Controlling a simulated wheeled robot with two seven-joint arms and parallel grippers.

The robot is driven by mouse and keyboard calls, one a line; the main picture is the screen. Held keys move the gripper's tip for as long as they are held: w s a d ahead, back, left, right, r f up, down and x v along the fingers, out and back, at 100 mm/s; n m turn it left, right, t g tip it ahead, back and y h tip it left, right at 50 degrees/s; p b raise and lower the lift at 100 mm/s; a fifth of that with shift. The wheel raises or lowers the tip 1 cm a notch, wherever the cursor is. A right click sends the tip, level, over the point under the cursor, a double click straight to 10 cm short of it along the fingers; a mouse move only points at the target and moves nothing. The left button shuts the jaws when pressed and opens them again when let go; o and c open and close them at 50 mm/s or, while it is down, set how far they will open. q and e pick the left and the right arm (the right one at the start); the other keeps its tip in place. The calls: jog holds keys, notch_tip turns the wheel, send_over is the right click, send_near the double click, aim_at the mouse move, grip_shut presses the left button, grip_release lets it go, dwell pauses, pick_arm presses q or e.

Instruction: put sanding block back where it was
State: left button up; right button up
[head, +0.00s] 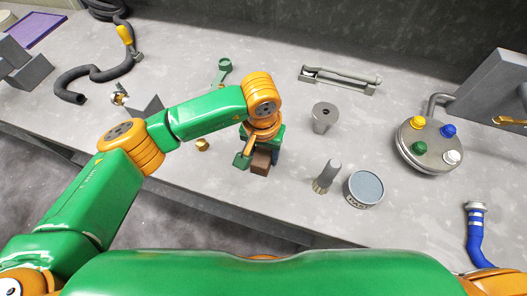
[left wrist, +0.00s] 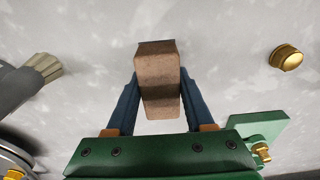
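The brown sanding block (head: 261,161) is at my left gripper (head: 263,156), over the front part of the grey bench. In the left wrist view the sanding block (left wrist: 158,82) sits between the two dark blue fingers of the left gripper (left wrist: 158,88), which press against its sides. I cannot tell whether the block touches the bench or hangs just above it. My right gripper is not in view.
A brass knob-like piece (head: 203,145) lies left of the gripper. A brush (head: 326,177) and a round tin (head: 363,189) stand to the right, with a metal cup (head: 324,117) behind. A round lid with coloured knobs (head: 430,145) is farther right.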

aim_at(262, 154)
pick_arm(q)
jog(key=o, duration=0.4)
jog(key=shift+c, duration=0.2)
jog(key=shift+r, duration=0.15)
notch_tip(262, 154, up, 12)
jog(key=b, duration=0.1)
jog(key=shift+s+a, duration=0.15)
jog(key=shift+s, duration=0.25)
jog(key=shift+r, duration=0.1)
